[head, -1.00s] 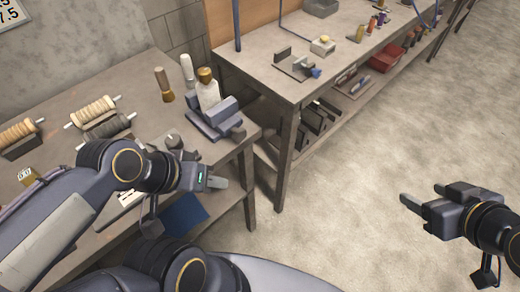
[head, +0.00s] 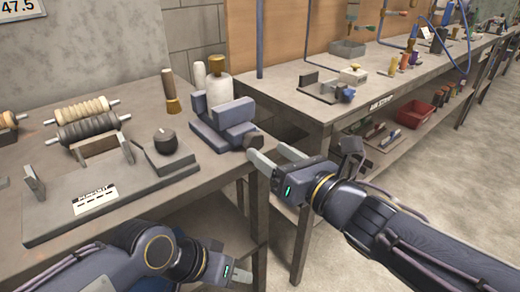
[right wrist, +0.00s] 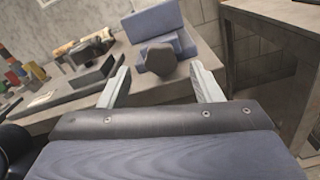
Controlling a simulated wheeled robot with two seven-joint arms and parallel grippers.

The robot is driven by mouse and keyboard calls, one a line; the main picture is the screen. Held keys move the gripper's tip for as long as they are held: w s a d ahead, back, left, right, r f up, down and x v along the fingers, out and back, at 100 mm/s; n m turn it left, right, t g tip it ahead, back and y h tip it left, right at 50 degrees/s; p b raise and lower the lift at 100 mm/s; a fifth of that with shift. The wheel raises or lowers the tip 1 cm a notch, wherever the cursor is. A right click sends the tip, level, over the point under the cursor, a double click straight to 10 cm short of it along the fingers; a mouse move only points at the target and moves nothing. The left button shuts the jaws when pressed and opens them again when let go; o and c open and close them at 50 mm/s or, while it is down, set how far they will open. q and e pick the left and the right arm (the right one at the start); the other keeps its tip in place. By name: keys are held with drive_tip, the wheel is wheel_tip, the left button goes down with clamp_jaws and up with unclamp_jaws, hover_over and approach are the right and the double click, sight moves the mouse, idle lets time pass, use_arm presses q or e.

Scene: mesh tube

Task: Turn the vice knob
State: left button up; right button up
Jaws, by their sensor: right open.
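A blue-grey vice (head: 224,122) stands at the near right corner of the left bench. Its dark knob (head: 255,142) faces the bench's right edge. My right gripper (head: 271,157) is open and empty just in front of the knob, its fingers pointing at it. In the right wrist view the knob (right wrist: 160,58) shows as a dark faceted disc between and beyond the two open fingers, with the vice (right wrist: 157,27) behind it. I see no contact. My left gripper (head: 238,275) is low, below the bench's front edge; its fingers are too small to tell open or shut.
On the left bench (head: 50,185) are spools (head: 88,130), a small block with a dark dial (head: 165,142), a wooden-handled brush (head: 170,92) and a white bottle (head: 217,82). A second bench (head: 310,105) stands right of a narrow gap. Open floor (head: 440,170) lies to the right.

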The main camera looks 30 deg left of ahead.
sight(258, 143)
drive_tip(key=shift+x, duration=2.35)
drive_tip(key=shift+c, duration=0.3)
drive_tip(key=c, duration=0.9)
drive_tip(key=shift+c, duration=0.2)
drive_tip(key=shift+m, duration=0.4)
